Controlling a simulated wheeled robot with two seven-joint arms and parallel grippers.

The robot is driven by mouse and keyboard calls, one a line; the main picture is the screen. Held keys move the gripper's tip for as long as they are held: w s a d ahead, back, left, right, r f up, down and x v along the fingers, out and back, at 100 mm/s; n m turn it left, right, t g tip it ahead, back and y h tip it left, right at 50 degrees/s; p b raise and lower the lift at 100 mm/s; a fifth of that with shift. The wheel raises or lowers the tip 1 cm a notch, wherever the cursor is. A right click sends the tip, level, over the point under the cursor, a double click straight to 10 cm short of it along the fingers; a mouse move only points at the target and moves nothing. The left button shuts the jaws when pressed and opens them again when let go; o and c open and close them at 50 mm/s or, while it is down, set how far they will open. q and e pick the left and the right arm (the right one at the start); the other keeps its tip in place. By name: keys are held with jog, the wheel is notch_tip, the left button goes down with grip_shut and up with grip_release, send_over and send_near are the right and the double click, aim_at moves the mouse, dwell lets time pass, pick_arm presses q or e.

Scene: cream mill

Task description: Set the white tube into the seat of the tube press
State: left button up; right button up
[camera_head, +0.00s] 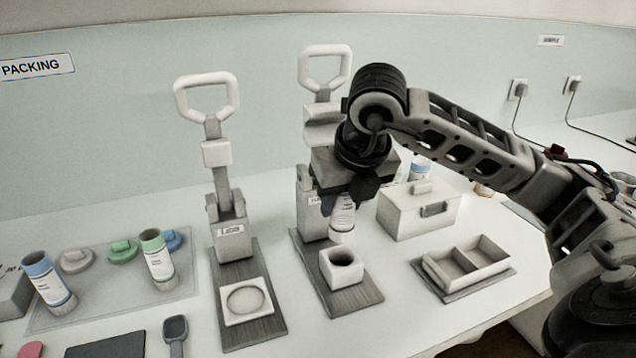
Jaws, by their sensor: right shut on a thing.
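The white tube (342,222) hangs upright from my right gripper (346,196), which is shut on its upper part. The tube press (313,200) on the right has a looped handle (325,52) raised at the top, and my arm hides part of its column. Its seat (342,276), a white block with a round hole, stands on the press's dark base board (350,300). The tube's lower end is just above the back of the seat's hole; I cannot tell whether they touch. My left gripper is out of view.
A second press (229,235) with a shallow round recess stands to the left. A mat (100,308) at left holds a blue-topped tube (48,280), a green-topped tube (157,256) and several lids. A lidded white box (408,214) and a divided tray (480,262) are at right.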

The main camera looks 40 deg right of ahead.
aim_at(343, 223)
jog(key=shift+s+f, duration=0.2)
jog(key=shift+f, duration=0.15)
jog(key=shift+s+f+b, duration=0.1)
jog(key=shift+f+b, duration=0.55)
jog(key=shift+b, duration=0.1)
jog(key=shift+f+b, duration=0.55)
jog(key=shift+f, duration=0.25)
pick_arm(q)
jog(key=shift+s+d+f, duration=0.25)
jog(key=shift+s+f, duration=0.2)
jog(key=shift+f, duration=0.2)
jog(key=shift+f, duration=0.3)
pick_arm(e)
jog(key=shift+w+f, duration=0.1)
jog(key=shift+w, duration=0.15)
pick_arm(q)
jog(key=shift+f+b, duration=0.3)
jog(key=shift+b, duration=0.2)
pick_arm(e)
jog(key=shift+f, duration=0.2)
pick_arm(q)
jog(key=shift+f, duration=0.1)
pick_arm(e)
jog(key=shift+f, duration=0.15)
pick_arm(q)
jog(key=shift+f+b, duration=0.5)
jog(key=shift+b, duration=0.7)
pick_arm(e)
jog(key=shift+f, duration=1.1)
